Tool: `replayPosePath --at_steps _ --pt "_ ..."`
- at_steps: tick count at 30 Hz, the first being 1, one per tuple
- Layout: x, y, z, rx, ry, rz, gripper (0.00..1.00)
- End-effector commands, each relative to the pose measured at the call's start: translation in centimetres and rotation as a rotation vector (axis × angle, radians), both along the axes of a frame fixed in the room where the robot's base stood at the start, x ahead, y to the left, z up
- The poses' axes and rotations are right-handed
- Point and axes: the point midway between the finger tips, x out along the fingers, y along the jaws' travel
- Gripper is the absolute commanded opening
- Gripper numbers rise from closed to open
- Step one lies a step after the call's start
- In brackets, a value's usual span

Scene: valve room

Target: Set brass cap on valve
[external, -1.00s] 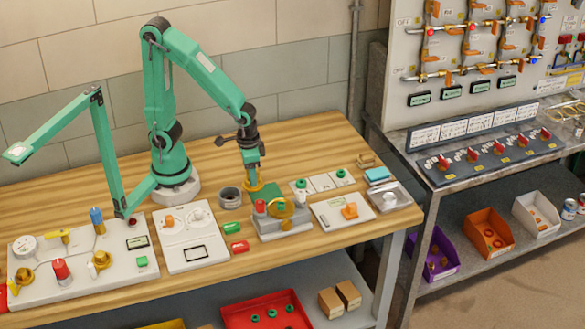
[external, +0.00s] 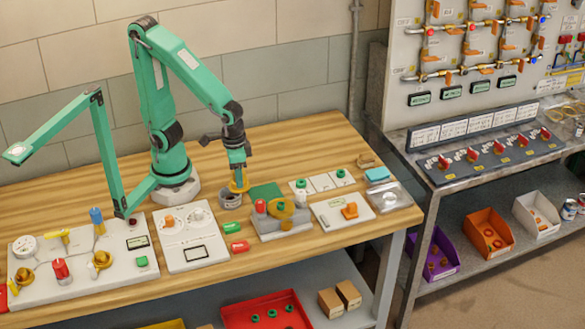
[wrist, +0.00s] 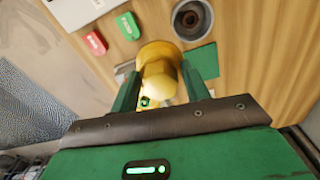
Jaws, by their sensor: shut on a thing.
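My gripper (external: 239,180) is shut on a brass cap (external: 239,187). In the wrist view the brass cap (wrist: 158,62) sits between the two green fingers (wrist: 160,90). In the external view the cap overlaps the far right rim of a dark grey round cup (external: 230,201); I cannot tell whether they touch. In the wrist view the cup (wrist: 191,19) lies apart from the cap. A grey block with a brass valve-like part (external: 286,207) and a red knob stands to the right and nearer the front. Which part is the task's valve is not certain.
A green square (external: 266,191) lies behind the grey block. Green (external: 232,227) and red (external: 240,246) small blocks lie left of it. White panels (external: 186,238) stand to the left, another (external: 342,212) to the right.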

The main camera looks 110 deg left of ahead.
Motion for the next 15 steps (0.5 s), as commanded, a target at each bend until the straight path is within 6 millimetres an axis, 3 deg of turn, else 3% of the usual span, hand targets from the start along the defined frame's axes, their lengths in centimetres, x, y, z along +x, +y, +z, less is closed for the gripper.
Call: replayPosePath --at_steps 10,15 --pt "0.2 0.0 0.1 0.0 -0.001 0.0 0.17" --pt "1.2 0.1 0.4 0.0 0.0 0.0 0.17"
